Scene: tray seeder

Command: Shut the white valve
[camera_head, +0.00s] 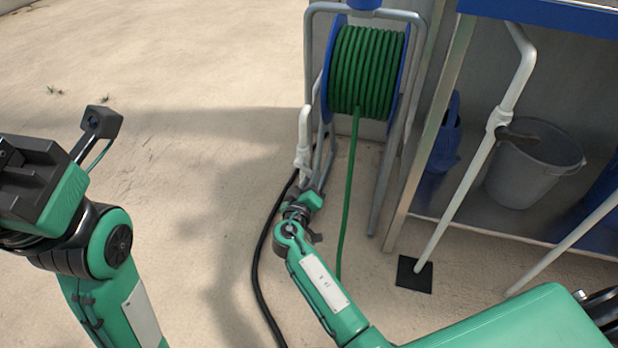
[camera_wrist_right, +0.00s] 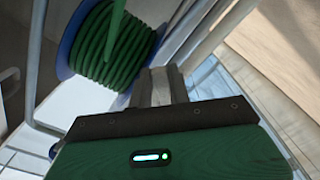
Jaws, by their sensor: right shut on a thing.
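The white valve (camera_head: 303,158) sits on a short upright white pipe beside the hose reel. My right gripper (camera_head: 301,194) is at the lower part of this valve, reaching in from below. Its jaws are shut on a part of the valve, and the gripper hides that part and the handle. In the right wrist view the two fingers (camera_wrist_right: 167,88) are close together; what lies between them is hard to make out. My left gripper (camera_head: 28,172) is at the left edge, far from the valve, and its fingertips cannot be made out.
A green hose on a blue reel (camera_head: 368,72) stands just behind the valve in a grey frame. A black hose (camera_head: 256,262) lies on the ground. Another white pipe (camera_head: 462,192) with a dark lever stands right, before a grey bucket (camera_head: 530,172). The ground at left is clear.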

